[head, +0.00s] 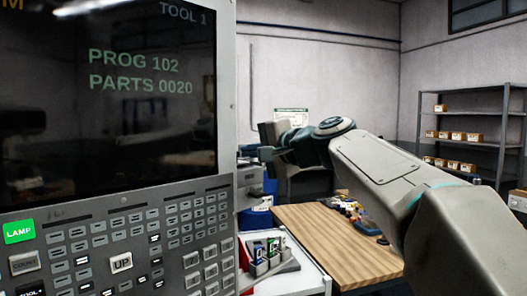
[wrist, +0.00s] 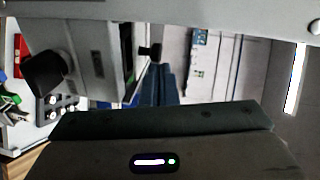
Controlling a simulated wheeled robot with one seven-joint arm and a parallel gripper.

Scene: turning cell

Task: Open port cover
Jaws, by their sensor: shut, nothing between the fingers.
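I cannot make out a port cover for certain in either view. The control panel (head: 226,120) of the machine fills the left of the head view, with a lit screen and rows of keys. My gripper (head: 264,153) is just right of the panel's edge, at the end of my arm reaching in from the right. In the wrist view my gripper (wrist: 165,70) shows its two dark fingers shut together and empty. A small black knob (wrist: 150,50) is close to the fingertips, beside a grey housing (wrist: 95,50); contact cannot be judged.
A wooden-topped bench (head: 330,240) with small coloured items stands below my arm. A white cart (head: 300,278) with a tool holder (head: 268,258) is in front of it. Metal shelves (head: 470,120) with small boxes stand at the back right.

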